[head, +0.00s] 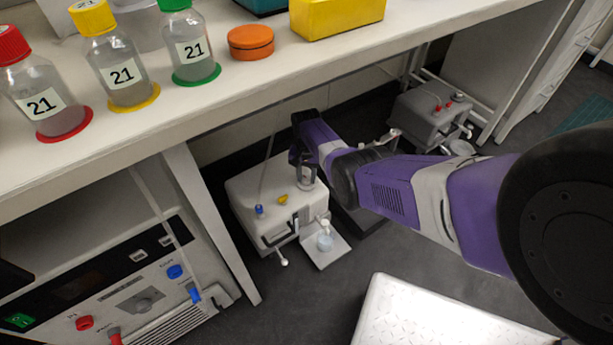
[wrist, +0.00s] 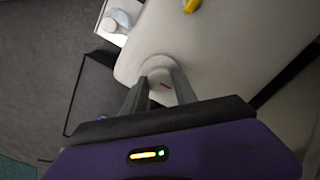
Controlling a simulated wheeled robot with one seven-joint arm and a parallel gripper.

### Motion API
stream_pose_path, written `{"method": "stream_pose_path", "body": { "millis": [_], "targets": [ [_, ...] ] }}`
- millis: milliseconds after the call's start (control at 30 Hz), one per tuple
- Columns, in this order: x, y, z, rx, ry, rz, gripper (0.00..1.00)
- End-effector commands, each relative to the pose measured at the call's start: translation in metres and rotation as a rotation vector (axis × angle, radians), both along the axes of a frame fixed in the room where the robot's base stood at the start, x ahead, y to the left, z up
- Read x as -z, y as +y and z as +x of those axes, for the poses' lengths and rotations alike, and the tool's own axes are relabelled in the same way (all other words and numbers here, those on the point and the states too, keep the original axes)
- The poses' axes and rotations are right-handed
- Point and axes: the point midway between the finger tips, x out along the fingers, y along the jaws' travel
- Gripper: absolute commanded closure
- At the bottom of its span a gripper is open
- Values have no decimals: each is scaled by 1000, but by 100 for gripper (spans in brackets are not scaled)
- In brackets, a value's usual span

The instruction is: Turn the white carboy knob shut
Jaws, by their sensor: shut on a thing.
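The white carboy (head: 248,187) stands on the floor under the bench. Its white knob (wrist: 157,66) is a round piece on the carboy's top, between the two fingertips of my gripper (wrist: 160,84). The fingers are shut on the knob from both sides. In the head view my gripper (head: 306,168) reaches down to the carboy's far right corner, and the fingers partly hide the knob. A yellow fitting (head: 282,199) and a blue fitting (head: 259,210) sit on the carboy's top. The knob's turn angle cannot be told.
A small bottle (head: 325,242) stands on a plate in front of the carboy. A grey carboy (head: 420,119) with red fittings stands behind to the right. The bench edge and its leg (head: 212,222) are close on the left. A white platform (head: 440,318) lies at the front.

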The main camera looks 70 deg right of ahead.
Motion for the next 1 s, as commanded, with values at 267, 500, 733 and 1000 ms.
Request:
{"method": "stream_pose_path", "body": {
  "millis": [267,500,733,1000],
  "targets": [
    [-1,-1,1,17,-1,-1,100],
    [-1,-1,1,17,-2,-1,100],
    [-1,-1,1,16,-1,-2,44],
    [-6,-1,0,16,-1,-2,44]
  ]
}}
